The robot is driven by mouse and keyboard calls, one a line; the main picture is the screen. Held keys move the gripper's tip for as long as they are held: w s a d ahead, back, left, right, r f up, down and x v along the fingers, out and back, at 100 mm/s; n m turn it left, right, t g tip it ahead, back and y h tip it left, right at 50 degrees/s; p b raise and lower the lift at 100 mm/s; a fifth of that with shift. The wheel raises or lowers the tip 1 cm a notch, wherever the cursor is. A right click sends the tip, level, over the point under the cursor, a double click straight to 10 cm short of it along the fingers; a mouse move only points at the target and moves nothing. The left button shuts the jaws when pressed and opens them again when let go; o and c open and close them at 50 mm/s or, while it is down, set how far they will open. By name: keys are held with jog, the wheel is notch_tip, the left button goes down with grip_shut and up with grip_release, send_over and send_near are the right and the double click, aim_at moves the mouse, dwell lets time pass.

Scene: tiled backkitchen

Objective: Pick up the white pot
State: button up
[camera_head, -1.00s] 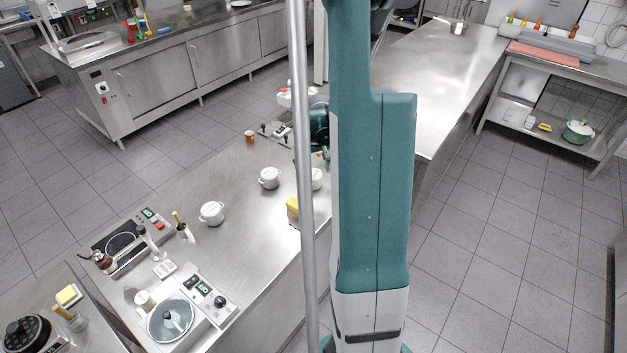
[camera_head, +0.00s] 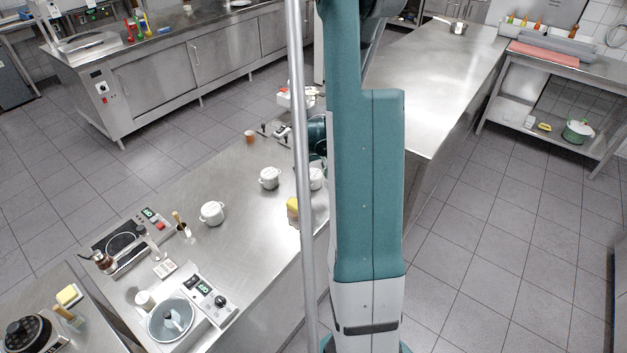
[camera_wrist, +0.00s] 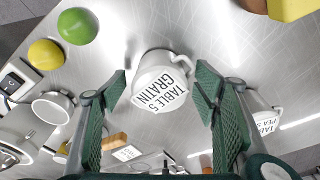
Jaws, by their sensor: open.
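In the wrist view a white pot (camera_wrist: 158,72) lettered "TABLE 5 GRATIN" lies between the two green finger pads of my gripper (camera_wrist: 160,88). The fingers are apart, with a gap on both sides of the pot, and I see no grip on it. A second lettered white pot (camera_wrist: 265,120) is partly hidden behind the right finger. In the head view, white pots stand on the steel counter: one nearer (camera_head: 212,213), one in the middle (camera_head: 269,178), and one partly behind the pole (camera_head: 316,178). My gripper's fingers are hidden there behind my arm.
A green lime (camera_wrist: 77,26) and a yellow lemon (camera_wrist: 45,54) lie at upper left in the wrist view, above a white cup-like vessel (camera_wrist: 52,107). A yellow-topped container (camera_head: 293,211) stands near the counter's right edge. A hot plate (camera_head: 125,242) sits at the near left.

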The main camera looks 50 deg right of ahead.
aim_at(313, 173)
jog(key=c, duration=1.1)
jog(key=shift+r, duration=0.1)
jog(key=shift+r, duration=4.9)
